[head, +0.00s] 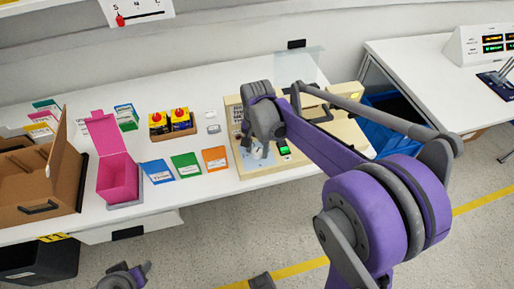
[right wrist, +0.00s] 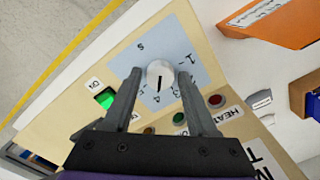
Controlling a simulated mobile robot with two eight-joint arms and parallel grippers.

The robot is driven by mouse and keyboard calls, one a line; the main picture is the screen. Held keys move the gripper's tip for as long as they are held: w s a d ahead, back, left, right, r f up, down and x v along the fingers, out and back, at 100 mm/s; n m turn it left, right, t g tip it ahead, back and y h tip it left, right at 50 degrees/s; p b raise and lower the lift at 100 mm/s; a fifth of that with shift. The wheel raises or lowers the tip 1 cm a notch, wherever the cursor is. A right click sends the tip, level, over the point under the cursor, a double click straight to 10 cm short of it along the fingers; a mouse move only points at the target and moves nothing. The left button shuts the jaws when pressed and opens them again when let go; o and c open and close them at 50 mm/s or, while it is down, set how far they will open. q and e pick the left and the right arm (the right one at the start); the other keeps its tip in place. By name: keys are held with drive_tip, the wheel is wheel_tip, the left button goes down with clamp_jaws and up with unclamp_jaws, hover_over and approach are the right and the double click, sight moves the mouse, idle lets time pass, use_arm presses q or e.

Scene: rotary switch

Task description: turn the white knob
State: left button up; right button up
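The white knob (right wrist: 160,74) is round with a dark slot line and sits on a light blue dial plate (right wrist: 150,50) with markings, on a beige control panel (right wrist: 60,105). In the right wrist view my right gripper (right wrist: 160,76) is open, with one finger on each side of the knob and a gap visible on both sides. How far the fingertips are above the panel I cannot tell. In the head view my right arm reaches over the panel (head: 245,165) from the right and hides the knob.
The panel carries a lit green switch (right wrist: 105,98), a red button (right wrist: 215,101) and other small buttons. Orange (head: 215,158), green (head: 186,165) and blue (head: 158,171) packets lie left of the panel. A pink box (head: 117,178) and a cardboard box (head: 40,175) stand farther left.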

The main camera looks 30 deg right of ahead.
sight(257, 151)
drive_tip(key=shift+o, duration=0.8)
wheel_tip(257, 151, up, 11)
drive_tip(key=shift+p, duration=0.45)
drive_tip(key=shift+f, duration=0.1)
drive_tip(key=s+a+f+n+t+p, duration=0.1)
drive_tip(key=s+a+f+n+t, duration=0.1)
drive_tip(key=s+n, duration=0.3)
drive_tip(key=s+a+f+n+t+p, duration=0.2)
drive_tip(key=s+a+n, duration=0.3)
drive_tip(key=s, duration=0.6)
drive_tip(key=shift+s+f+n+t, duration=0.3)
drive_tip(key=shift+f+n+t, duration=0.1)
drive_tip(key=shift+f+t, duration=0.35)
